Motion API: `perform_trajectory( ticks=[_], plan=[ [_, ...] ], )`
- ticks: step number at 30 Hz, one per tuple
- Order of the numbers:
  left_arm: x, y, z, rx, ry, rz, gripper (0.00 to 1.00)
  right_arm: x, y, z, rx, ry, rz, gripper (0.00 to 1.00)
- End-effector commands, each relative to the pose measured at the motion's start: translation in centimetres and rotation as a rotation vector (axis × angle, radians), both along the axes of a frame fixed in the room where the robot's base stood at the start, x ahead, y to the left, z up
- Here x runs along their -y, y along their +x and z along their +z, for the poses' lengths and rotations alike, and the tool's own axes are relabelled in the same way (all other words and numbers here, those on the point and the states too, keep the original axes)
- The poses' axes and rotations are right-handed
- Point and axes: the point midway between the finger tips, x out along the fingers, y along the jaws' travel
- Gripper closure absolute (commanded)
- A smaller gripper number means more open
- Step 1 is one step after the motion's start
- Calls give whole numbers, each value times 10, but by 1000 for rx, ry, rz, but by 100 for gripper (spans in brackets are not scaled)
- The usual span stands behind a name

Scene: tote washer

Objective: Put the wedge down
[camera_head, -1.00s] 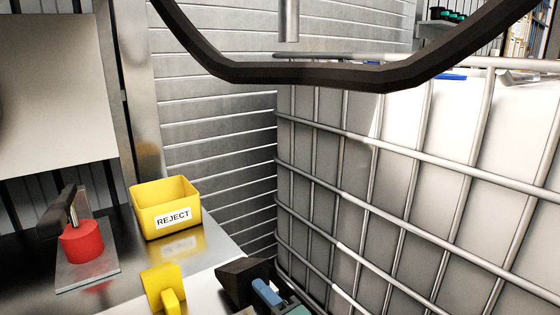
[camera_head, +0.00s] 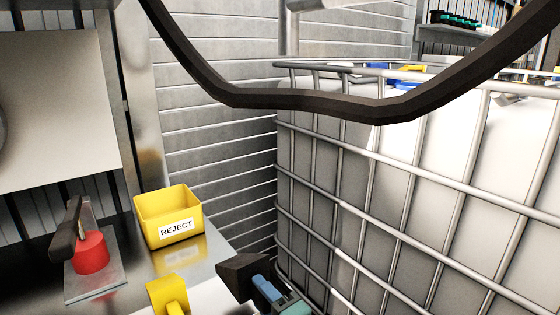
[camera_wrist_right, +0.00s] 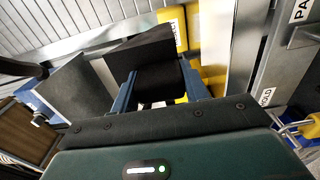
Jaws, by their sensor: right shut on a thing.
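The wedge (camera_head: 240,268) is a black angular block at the bottom middle of the head view. My right gripper (camera_head: 267,288), with blue fingers, is shut on it. In the right wrist view the wedge (camera_wrist_right: 150,50) shows a sloped face and sits between the two blue fingers of the right gripper (camera_wrist_right: 160,88). It appears held in the air; whether its underside touches anything is hidden. My left gripper is not in view.
A yellow REJECT bin (camera_head: 152,232) stands on a metal bench (camera_head: 205,262). A red cylinder with a dark handle (camera_head: 90,253) is to its left, a yellow part (camera_head: 165,292) in front. A caged white tank (camera_head: 400,200) fills the right. A dark bent bar (camera_head: 300,100) crosses above.

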Motion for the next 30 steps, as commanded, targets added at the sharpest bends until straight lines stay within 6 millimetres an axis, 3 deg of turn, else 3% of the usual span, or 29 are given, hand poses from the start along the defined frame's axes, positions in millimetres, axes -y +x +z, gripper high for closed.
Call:
perform_trajectory(
  ticks=[9,14,17,24,30],
  plan=[
    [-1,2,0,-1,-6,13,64,1,-1,3,3,2,-3,100],
    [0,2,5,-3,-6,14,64,21,-10,12,-1,6,-68,100],
    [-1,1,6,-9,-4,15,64,50,-20,19,-4,6,-159,100],
    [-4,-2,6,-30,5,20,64,140,-50,22,-6,3,-419,100],
    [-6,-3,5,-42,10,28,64,198,-77,20,-3,0,-573,100]
  ],
)
